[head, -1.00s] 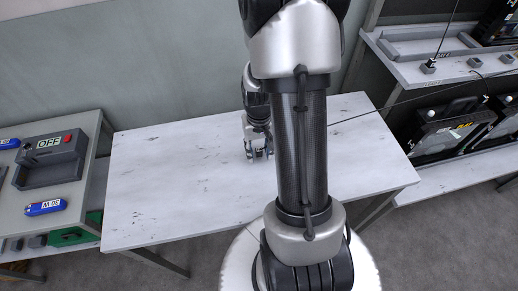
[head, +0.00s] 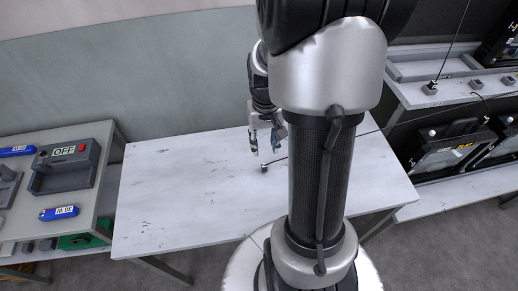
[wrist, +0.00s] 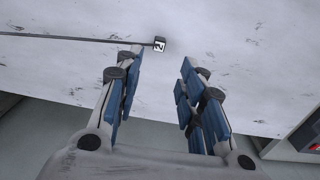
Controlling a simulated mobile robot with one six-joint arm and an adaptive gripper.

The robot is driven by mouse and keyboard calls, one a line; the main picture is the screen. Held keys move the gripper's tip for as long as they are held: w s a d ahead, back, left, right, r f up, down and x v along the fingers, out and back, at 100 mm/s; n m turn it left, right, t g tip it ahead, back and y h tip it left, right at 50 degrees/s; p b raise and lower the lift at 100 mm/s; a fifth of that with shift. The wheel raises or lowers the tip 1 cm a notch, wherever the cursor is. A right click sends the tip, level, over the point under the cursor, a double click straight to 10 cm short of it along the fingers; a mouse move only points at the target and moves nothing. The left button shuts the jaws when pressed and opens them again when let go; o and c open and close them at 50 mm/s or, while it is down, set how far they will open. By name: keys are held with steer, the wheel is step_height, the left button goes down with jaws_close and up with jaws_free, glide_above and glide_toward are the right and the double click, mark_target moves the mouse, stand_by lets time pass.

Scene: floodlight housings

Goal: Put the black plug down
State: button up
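The black plug (wrist: 159,44) lies on the white table (wrist: 235,70) in the wrist view, with a white label marked 2 and a dark cable running left from it. In the head view the small dark plug (head: 264,169) is on the tabletop just below my gripper (head: 266,142). In the wrist view my gripper (wrist: 155,75) has its two blue-padded fingers spread wide with nothing between them. The plug is beyond the fingertips, apart from them. Part of the table is hidden behind my arm in the head view.
A left bench holds a grey box marked OFF with a red button (head: 82,148) and a blue labelled block (head: 59,213). Right shelves hold black floodlight housings (head: 447,150) and small grey holders (head: 430,88). The left half of the table is clear.

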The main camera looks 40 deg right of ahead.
steer(key=a+r+n+t, duration=0.2)
steer(key=a+r, duration=0.8)
steer(key=r, duration=0.1)
steer(key=s+a+r+n+t, duration=0.2)
steer(key=s+a+r+n, duration=0.1)
steer(key=s+a+r, duration=0.3)
steer(key=s+a, duration=0.2)
steer(key=a, duration=0.1)
steer(key=shift+s+a+r+n, duration=0.25)
steer(key=shift+a+r+n, duration=0.05)
steer(key=shift+r+n, duration=0.1)
steer(key=shift+o, duration=0.5)
steer(key=shift+s+a+r+t, duration=0.1)
steer(key=shift+s+a+t, duration=0.2)
steer(key=shift+s, duration=0.15)
steer(key=shift+w, duration=0.1)
